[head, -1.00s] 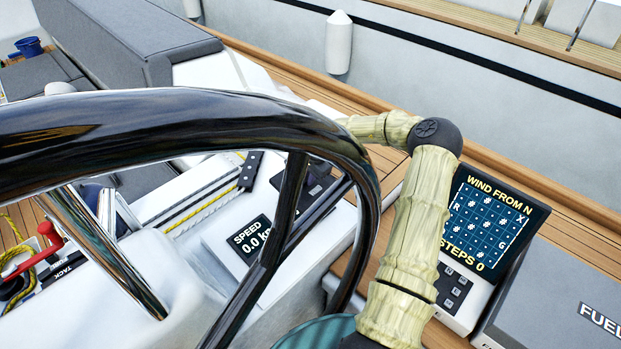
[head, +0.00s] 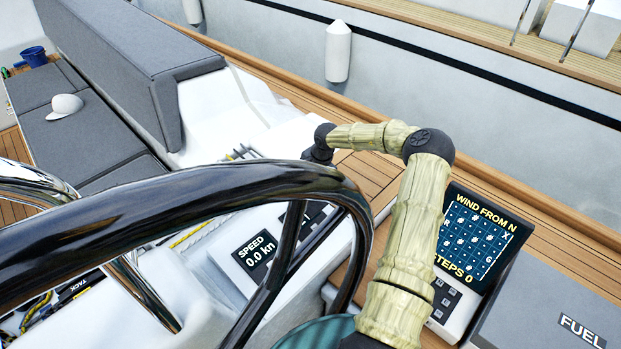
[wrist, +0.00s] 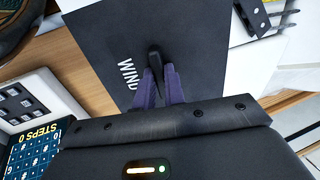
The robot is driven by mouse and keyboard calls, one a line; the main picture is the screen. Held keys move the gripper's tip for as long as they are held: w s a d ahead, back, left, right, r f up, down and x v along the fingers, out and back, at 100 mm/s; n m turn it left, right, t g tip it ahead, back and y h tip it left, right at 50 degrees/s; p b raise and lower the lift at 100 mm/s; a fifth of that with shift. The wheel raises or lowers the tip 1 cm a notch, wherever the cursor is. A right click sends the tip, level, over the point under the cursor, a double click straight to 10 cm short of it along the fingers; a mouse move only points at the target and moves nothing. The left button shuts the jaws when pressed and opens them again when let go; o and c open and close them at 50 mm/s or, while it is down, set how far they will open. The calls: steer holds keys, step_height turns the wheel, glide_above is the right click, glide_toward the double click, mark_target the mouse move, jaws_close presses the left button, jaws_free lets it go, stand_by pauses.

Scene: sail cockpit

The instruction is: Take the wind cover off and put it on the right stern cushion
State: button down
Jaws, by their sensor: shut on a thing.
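The wind cover (wrist: 105,50) is a flat dark grey panel with white "WIND" lettering and a small black upright handle, seen in the wrist view. My gripper (wrist: 156,76) has its purple fingers shut on that handle. I cannot tell whether the cover is lifted off its seat. In the head view my arm bends down behind the steering wheel rim, which hides the gripper and the cover. Grey seat cushions (head: 90,135) lie at the left of the head view; I cannot tell which is the right stern cushion.
The black steering wheel (head: 190,195) stands between the camera and my gripper. A white cap (head: 64,106) lies on a cushion. A speed display (head: 256,254), a wind display (head: 474,232) and a grey fuel box (head: 550,310) are nearby. A blue bucket (head: 34,56) is far left.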

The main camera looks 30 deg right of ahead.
steer(key=w+d+r+p, duration=0.1)
steer(key=d+r+p, duration=0.4)
steer(key=r+p, duration=0.5)
steer(key=p, duration=0.6)
steer(key=shift+w, duration=0.25)
steer(key=shift+d, duration=0.1)
steer(key=shift+s+r, duration=0.1)
steer(key=shift+s, duration=0.05)
steer(key=s+d+b, duration=0.2)
steer(key=s+d, duration=0.2)
steer(key=s, duration=0.6)
steer(key=s+d+b, duration=0.2)
steer(key=s+d, duration=0.1)
steer(key=s, duration=0.7)
steer(key=s+d+b, duration=0.2)
steer(key=s+d, duration=0.2)
steer(key=s, duration=0.6)
steer(key=s+a+p, duration=0.2)
steer(key=s, duration=1)
steer(key=s+a+p, duration=0.3)
steer(key=s, duration=0.9)
